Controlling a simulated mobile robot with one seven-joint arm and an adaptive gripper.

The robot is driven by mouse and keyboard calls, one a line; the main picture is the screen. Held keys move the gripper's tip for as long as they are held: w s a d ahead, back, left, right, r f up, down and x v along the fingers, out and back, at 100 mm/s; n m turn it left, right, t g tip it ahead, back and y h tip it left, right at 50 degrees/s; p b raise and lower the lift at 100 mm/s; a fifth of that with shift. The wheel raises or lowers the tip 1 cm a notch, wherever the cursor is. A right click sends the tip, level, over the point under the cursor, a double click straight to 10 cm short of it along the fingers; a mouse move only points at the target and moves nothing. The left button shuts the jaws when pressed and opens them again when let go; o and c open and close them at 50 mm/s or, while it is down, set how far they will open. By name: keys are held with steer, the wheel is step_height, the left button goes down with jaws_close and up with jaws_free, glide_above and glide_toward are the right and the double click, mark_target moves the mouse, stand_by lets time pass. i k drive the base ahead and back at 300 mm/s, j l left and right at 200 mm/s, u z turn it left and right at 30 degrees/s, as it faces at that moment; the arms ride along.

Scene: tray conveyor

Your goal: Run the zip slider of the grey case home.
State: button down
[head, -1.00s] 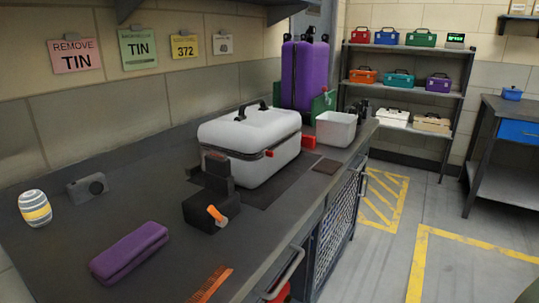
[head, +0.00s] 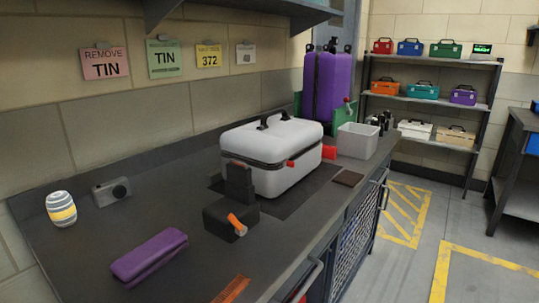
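The grey case (head: 275,135) is a pale, closed, box-shaped case with a black handle on its lid. It sits on a dark mat on the bench. A dark zip band runs around it below the lid. A small red tab (head: 291,163), which looks like the zip slider, sticks out from the band near the front corner. A black fixture with an upright jaw (head: 239,183) and an orange lever (head: 237,224) stands against or just before the case's left front side and hides part of it. My gripper is not in view.
A purple pouch (head: 149,256), a camera (head: 111,190) and a striped jar (head: 61,209) lie on the left of the bench (head: 90,235). A shelf (head: 265,20) overhangs the back.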

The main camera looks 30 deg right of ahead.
mark_target(291, 164)
steer(key=l+z, duration=0.35)
steer(key=k+l+z, duration=0.1)
steer(key=l+z, duration=0.65)
steer(key=i+l, duration=0.05)
steer(key=l, duration=0.05)
